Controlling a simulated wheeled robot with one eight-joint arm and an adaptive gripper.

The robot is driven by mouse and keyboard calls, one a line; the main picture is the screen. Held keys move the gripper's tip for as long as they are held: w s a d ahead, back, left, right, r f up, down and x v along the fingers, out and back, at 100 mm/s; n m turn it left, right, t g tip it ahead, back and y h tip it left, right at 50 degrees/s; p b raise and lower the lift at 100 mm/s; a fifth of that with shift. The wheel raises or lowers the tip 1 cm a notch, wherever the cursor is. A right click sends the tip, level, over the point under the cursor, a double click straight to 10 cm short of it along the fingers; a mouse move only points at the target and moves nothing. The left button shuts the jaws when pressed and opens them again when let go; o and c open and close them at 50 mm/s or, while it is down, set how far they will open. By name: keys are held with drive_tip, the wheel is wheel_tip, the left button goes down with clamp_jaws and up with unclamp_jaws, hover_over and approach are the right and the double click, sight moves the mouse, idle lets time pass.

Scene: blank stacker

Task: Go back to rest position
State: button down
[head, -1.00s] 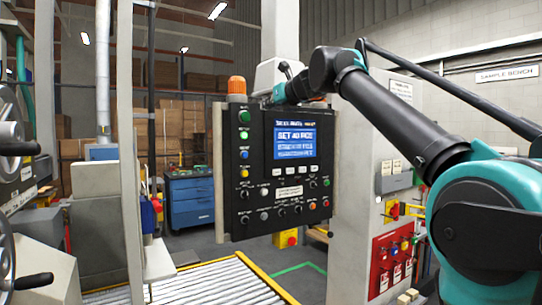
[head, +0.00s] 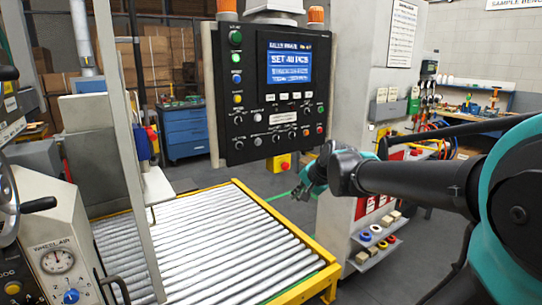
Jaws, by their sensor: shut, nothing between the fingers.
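My arm reaches in from the right in the head view, and my gripper (head: 304,190) is at its end, low and right of the control panel (head: 270,95). The gripper is small in view and angled down to the left. Its fingers are shut with nothing seen between them, and it appears apart from the panel. The black panel has a lit blue screen, several buttons and knobs.
A roller conveyor (head: 215,245) with yellow rails lies below and left of my gripper. A pale pillar (head: 372,110) with a small shelf (head: 377,252) stands behind my arm. A gauge machine (head: 57,262) is at left. A blue cabinet (head: 187,133) stands behind.

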drive_tip(key=s+d+f+n+g+h, duration=0.1)
drive_tip(key=s+d+f+n, duration=0.3)
drive_tip(key=s+f, duration=0.5)
drive_tip(key=s+d+f+n+g+h, duration=0.2)
drive_tip(key=s+d+f, duration=0.4)
drive_tip(key=s+f, duration=0.4)
drive_tip(key=shift+d+f+n+h, duration=0.3)
drive_tip(key=shift+f+n+h, duration=0.25)
drive_tip(key=shift+n, duration=0.35)
